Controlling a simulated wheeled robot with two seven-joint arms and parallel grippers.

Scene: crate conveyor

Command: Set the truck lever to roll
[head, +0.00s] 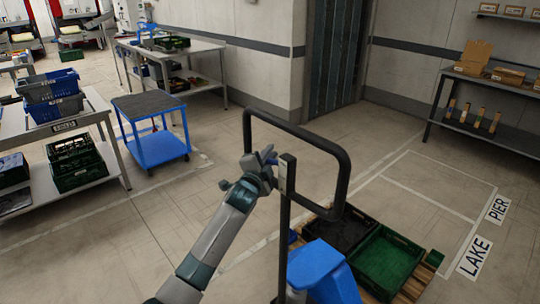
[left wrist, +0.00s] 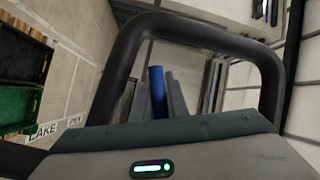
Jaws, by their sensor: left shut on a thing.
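The pallet truck has a black loop handle (head: 345,175) on an upright post, with a blue body (head: 325,270) below it. My left gripper (head: 270,160) is at the post inside the loop, shut on the small blue truck lever (head: 273,161). The left wrist view shows the blue lever (left wrist: 157,90) between the grey fingers, with the black loop handle (left wrist: 130,45) around them. The fingers hide part of the lever, and I cannot read its setting. My right gripper is out of view.
A black crate (head: 340,230) and a green crate (head: 385,262) sit on a wooden pallet at the truck. A blue cart (head: 160,150) and crate tables stand at left. A shelf (head: 490,120) stands at right. Floor marked LAKE and PIER is clear.

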